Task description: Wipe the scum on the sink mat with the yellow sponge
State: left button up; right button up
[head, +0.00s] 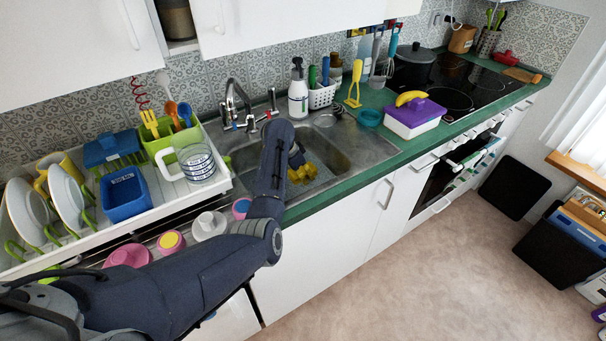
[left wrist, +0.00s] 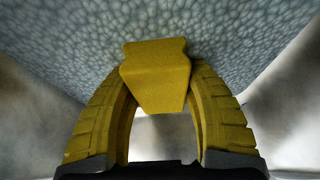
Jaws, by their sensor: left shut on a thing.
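The yellow sponge (left wrist: 155,75) is held between the two yellow fingers of my left gripper (left wrist: 160,92) in the left wrist view. The pebbled grey sink mat (left wrist: 235,40) lies just beyond the sponge; whether they touch I cannot tell. In the head view my left gripper (head: 301,173) is down inside the sink (head: 347,165), over the mat (head: 322,172). The sponge is hard to tell from the yellow fingers there. No scum patch can be made out on the mat. My right gripper is not seen.
The faucet (head: 236,104) stands behind the sink. A dish rack (head: 150,205) with plates and cups is at the left. A spray bottle (head: 298,92) and a white utensil basket (head: 321,96) stand behind the basin. The sink walls are close around the gripper.

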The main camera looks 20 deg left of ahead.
pick_arm(q)
jog(key=shift+a, duration=0.15)
jog(key=shift+r, duration=1.3)
jog(key=shift+d+r, duration=0.2)
jog(key=shift+r, duration=1.5)
jog(key=shift+r, duration=0.15)
jog(key=shift+r, duration=1.35)
